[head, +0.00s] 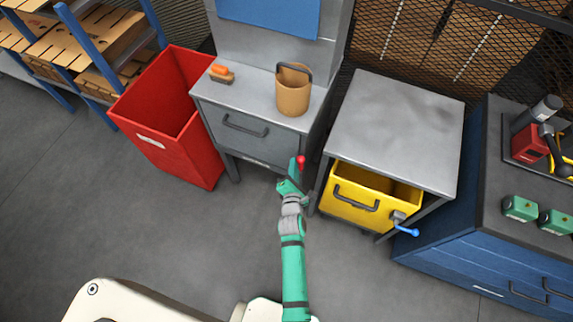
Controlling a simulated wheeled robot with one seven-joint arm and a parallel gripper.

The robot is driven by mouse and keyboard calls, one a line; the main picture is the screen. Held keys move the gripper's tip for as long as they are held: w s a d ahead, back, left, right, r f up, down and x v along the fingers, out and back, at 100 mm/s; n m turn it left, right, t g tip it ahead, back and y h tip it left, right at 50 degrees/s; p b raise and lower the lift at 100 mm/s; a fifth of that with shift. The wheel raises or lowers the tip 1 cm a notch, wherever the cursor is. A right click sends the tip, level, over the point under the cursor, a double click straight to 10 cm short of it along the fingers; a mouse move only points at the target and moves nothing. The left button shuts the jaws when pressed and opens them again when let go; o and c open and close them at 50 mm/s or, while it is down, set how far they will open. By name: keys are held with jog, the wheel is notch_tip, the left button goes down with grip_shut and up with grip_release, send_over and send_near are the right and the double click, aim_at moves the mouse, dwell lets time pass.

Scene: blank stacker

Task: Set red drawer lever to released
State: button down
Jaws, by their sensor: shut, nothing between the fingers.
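A small red knob (301,160) shows at the right front edge of the grey cabinet, just beside the tip of my gripper. It looks like the end of the red lever; the rest of it is hidden behind my gripper and arm. The grey drawer (235,132) with its dark bar handle is closed in the cabinet front. My gripper (293,174) is at the cabinet's lower right front, shut and empty. I cannot tell whether it touches the lever. A blue lever (408,231) sits on the front right of the neighbouring yellow drawer (352,211), which stands partly open.
A tan bucket (292,91) and an orange-topped brush (221,73) stand on the grey cabinet top. A red bin (165,125) is to the left. A metal-topped table (395,128) and a blue cabinet (440,240) are to the right. The floor in front is clear.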

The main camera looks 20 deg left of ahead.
jog(key=shift+d, duration=0.45)
dwell(0.3)
jog(key=shift+a+f, duration=0.4)
jog(key=shift+a, duration=0.25)
jog(key=shift+a+f, duration=0.35)
jog(key=shift+a, duration=0.2)
jog(key=shift+a+f, duration=0.35)
jog(key=shift+a, duration=0.2)
send_near(288, 156)
jog(key=v, duration=0.6)
jog(key=shift+f, duration=0.25)
jog(key=shift+w+a, duration=0.1)
